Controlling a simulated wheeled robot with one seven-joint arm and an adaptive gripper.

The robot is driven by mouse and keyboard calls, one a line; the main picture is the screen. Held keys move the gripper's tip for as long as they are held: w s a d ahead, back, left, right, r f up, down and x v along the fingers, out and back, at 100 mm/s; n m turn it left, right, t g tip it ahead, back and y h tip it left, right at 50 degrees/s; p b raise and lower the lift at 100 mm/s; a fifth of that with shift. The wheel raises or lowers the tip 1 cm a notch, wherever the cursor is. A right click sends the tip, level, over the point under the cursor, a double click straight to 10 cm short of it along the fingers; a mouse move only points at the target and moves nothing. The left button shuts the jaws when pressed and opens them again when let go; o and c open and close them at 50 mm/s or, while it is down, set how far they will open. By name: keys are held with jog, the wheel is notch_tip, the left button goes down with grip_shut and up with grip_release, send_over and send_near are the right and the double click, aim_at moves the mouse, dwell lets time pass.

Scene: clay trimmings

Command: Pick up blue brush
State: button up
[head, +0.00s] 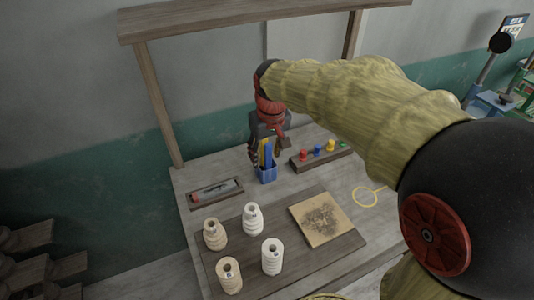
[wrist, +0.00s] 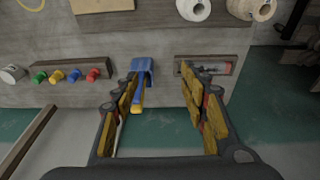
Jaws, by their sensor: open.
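A blue brush (head: 268,153) stands upright in a blue cup (head: 267,174) near the back of the table, beside a yellow one (head: 261,153). In the wrist view the blue brush (wrist: 138,88) and the cup (wrist: 142,65) lie between the finger lines, close to the left finger. My gripper (head: 270,146) is above and around the brush tops in the head view. It is open, with nothing held, and its fingers (wrist: 160,85) are spread wide. My arm's wrist hides part of the area behind the cup.
A wooden rack (head: 322,156) with several colored knobs stands right of the cup. A shallow tray (head: 216,193) with a tool lies left. A wooden frame post (head: 160,105) rises at the back left.

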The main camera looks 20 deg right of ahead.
jog(key=g+p, duration=0.1)
jog(key=p, duration=0.3)
send_near(271, 144)
jog(key=s+a+f, duration=0.2)
jog(key=s+a, duration=0.1)
jog(key=s, duration=0.1)
jog(key=shift+g, duration=0.8)
jog(key=w+d+f+p, duration=0.1)
jog(key=f, duration=0.1)
jog(key=w+d+f+p, duration=0.1)
jog(key=w+f, duration=0.1)
jog(key=f, duration=0.1)
jog(key=w+d+f+p, duration=0.1)
jog(key=w+f, duration=0.1)
jog(key=f, duration=0.1)
jog(key=shift+w+d, duration=0.15)
jog(key=shift+d, duration=0.05)
jog(key=f, duration=0.3)
jog(key=w+f, duration=0.1)
jog(key=f, duration=0.1)
jog(key=shift+a+f, duration=0.3)
jog(key=shift+a, duration=0.1)
jog(key=c, duration=0.3)
jog(key=c, duration=0.8)
jog(key=shift+c, duration=0.2)
